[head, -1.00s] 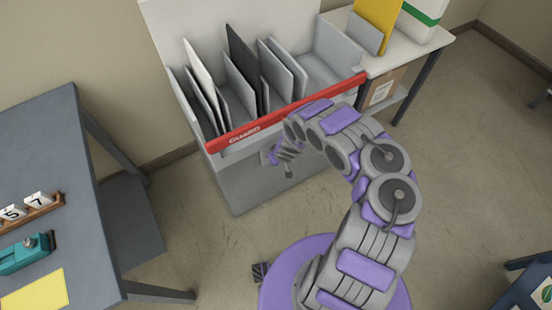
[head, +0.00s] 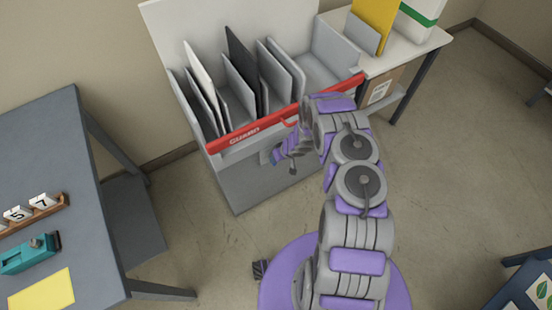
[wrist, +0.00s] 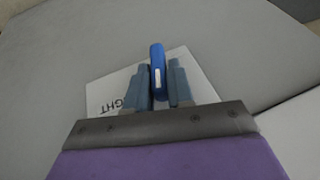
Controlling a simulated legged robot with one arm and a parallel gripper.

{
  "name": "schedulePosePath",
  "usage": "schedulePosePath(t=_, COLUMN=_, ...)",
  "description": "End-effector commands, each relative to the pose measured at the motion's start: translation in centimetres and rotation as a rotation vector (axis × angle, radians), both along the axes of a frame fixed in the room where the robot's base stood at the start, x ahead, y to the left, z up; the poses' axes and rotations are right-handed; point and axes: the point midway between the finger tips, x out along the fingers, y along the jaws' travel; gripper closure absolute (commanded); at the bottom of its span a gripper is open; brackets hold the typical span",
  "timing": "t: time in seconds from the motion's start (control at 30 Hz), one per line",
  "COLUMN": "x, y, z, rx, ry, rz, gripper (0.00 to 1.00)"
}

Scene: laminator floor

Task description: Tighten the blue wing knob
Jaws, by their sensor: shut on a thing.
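The blue wing knob (wrist: 157,57) shows in the wrist view, standing up between the two fingers with a small white mark on its face. My gripper (wrist: 159,84) is shut on the knob, one finger on each side. Behind it is a white label (wrist: 108,93) on a grey surface; only the letters "GHT" can be read. In the head view my gripper (head: 279,156) is at the front of the grey machine (head: 245,185), just below its red guard bar (head: 285,114). The knob is hidden there by the bar and my arm.
Upright panels (head: 238,70) stand in the machine's slots behind the red bar. A grey table (head: 55,140) at left holds a teal device (head: 28,256) and number blocks. A white side table (head: 405,52) stands at right.

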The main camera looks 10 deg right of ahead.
Motion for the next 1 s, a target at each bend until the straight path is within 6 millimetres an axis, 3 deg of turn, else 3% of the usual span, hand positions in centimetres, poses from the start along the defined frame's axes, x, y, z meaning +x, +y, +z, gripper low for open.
schedulePosePath(t=0.03, x=0.8, y=-0.2, z=0.4, rx=0.014, ry=-0.012, rz=-0.004, gripper=1.00)
schedulePosePath(t=0.47, x=1.1, y=-0.7, z=0.2, rx=0.164, ry=0.035, rz=-0.007, gripper=1.00)
schedulePosePath(t=1.0, x=1.2, y=-1.3, z=-0.1, rx=0.495, ry=0.143, rz=-0.008, gripper=1.00)
